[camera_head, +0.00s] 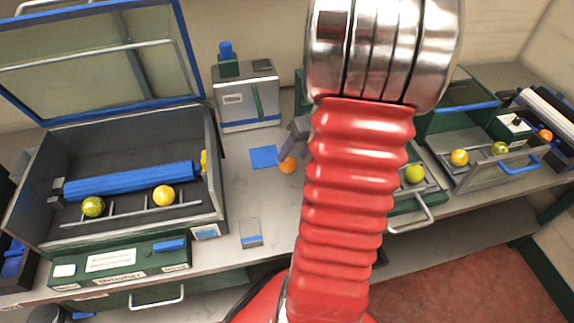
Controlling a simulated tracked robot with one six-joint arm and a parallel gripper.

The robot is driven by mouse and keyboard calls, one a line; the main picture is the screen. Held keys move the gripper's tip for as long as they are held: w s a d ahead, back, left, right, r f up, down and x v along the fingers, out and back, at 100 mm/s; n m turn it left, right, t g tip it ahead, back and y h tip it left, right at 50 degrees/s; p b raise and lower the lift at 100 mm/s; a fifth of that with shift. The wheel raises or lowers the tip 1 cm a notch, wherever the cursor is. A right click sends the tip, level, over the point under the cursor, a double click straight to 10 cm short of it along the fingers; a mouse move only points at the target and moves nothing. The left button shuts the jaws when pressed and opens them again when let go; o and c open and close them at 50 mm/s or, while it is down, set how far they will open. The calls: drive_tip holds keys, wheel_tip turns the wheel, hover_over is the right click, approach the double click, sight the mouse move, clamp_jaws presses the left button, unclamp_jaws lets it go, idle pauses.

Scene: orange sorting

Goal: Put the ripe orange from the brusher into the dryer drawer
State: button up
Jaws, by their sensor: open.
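The brusher (212,200) is the open grey box at left, with its blue-framed lid raised. Inside it, a greenish fruit (93,206) and a yellow-orange fruit (164,195) rest on a metal rail in front of a blue roller. A bright orange fruit (287,165) shows right at my gripper (290,154), beside a blue square on the table. My gripper is open and partly hidden by my red arm; whether it touches this orange is unclear. At right, an open drawer (487,180) holds a yellow and a green fruit. I cannot tell which drawer is the dryer's.
A grey box machine (247,98) stands at the back. A second drawer (404,205) with a greenish fruit lies partly behind my arm. Another orange (545,135) sits at far right. A small clear holder (250,234) stands near the front edge. The table (268,200) around it is mostly clear.

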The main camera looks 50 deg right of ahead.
sight(291, 160)
drive_tip(key=x, duration=0.4)
drive_tip(key=shift+s+f, duration=0.1)
drive_tip(key=shift+f, duration=0.05)
idle(0.4)
drive_tip(key=c, duration=0.9)
drive_tip(key=shift+c, duration=0.2)
